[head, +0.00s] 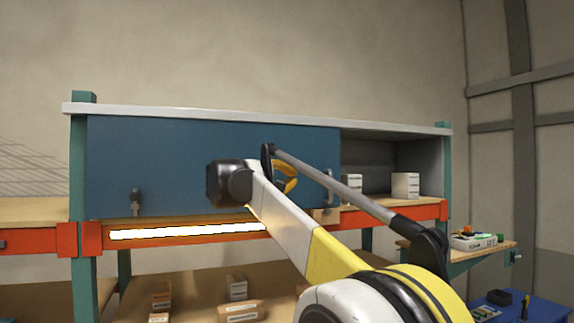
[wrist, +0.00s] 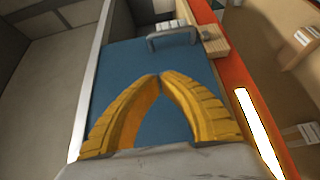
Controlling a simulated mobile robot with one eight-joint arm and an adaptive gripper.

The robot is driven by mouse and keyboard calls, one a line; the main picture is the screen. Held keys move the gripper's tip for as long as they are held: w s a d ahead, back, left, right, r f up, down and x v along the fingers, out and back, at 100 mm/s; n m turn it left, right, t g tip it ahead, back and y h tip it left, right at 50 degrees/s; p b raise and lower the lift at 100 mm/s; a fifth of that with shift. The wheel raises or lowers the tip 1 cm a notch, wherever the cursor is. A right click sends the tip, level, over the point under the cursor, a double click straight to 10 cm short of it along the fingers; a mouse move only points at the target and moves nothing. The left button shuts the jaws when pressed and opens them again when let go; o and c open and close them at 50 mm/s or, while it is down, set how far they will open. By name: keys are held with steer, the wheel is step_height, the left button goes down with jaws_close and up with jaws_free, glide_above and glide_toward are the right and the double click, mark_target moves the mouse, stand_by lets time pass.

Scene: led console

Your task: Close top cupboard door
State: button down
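The top cupboard has a blue door panel (head: 215,165) covering its left and middle parts; the right part is open. A grey bar handle (head: 328,186) is near the panel's right edge, and it also shows in the wrist view (wrist: 171,39). A second, dark handle (head: 136,202) is at the lower left. My gripper (head: 290,178) is in front of the panel, left of the right-hand handle. In the wrist view its yellow fingers (wrist: 158,77) meet at the tips with nothing between them. The handle lies beyond the tips, apart from them.
White boxes (head: 405,185) stand inside the open right part. A small wooden block (head: 326,215) sits on the orange beam (head: 398,215) below the handle. A lit strip (head: 185,231) runs under the cupboard. Several boxes lie on the lower shelf (head: 200,292). A side table stands right.

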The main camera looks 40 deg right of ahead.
steer(key=d, duration=0.1)
steer(key=p, duration=0.2)
glide_toward(318, 175)
steer(key=x, duration=0.5)
steer(key=shift+s+d+p, duration=0.35)
steer(key=shift+s+d, duration=0.3)
steer(key=shift+d, duration=0.35)
steer(key=shift+s+d, duration=0.35)
steer(key=shift+d, duration=0.1)
steer(key=shift+w+f, duration=0.1)
steer(key=shift+w, duration=0.05)
